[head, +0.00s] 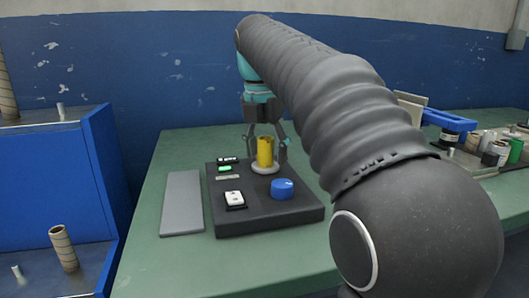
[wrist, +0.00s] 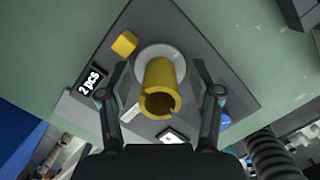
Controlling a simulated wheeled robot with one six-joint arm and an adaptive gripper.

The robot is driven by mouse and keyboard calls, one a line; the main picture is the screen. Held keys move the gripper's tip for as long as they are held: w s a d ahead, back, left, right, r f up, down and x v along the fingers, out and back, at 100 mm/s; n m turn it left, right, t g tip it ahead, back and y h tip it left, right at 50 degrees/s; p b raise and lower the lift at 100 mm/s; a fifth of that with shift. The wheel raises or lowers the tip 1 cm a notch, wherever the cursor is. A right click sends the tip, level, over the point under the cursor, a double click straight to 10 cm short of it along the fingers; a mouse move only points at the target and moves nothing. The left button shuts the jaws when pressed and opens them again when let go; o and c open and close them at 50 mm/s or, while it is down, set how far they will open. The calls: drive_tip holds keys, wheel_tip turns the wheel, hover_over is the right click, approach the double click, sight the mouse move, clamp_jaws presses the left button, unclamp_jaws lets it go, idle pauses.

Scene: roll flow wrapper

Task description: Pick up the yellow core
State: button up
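The yellow core (head: 265,152) is a hollow upright tube on a pale round disc (head: 265,168) on the dark control box (head: 225,219). In the wrist view I look down at the core (wrist: 160,80) and its open end, which has a slot in the rim. My gripper (head: 267,147) is above the box, pointing down, with one finger on each side of the core. In the wrist view my gripper (wrist: 160,68) is open, with a visible gap between each finger and the core. The core's lower far side is hidden.
The box carries a blue knob (head: 282,188), a white switch (head: 234,198) and, in the wrist view, a small yellow block (wrist: 125,43) near the disc. A grey plate (head: 182,203) lies left of the box. Jars and rolls (head: 490,148) stand at the right. Green table is clear behind.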

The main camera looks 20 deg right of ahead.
drive_tip(key=c, duration=0.8)
drive_tip(key=shift+r, duration=0.15)
drive_tip(key=shift+r, duration=0.25)
wheel_tip(320, 180, up, 4)
drive_tip(key=shift+f+p, duration=0.25)
drive_tip(key=shift+p, duration=0.65)
drive_tip(key=s+d+r+p, duration=0.1)
drive_tip(key=s+d+r, duration=0.5)
drive_tip(key=d, duration=0.4)
drive_tip(key=shift+r+p, duration=0.35)
drive_tip(key=shift+a, duration=0.1)
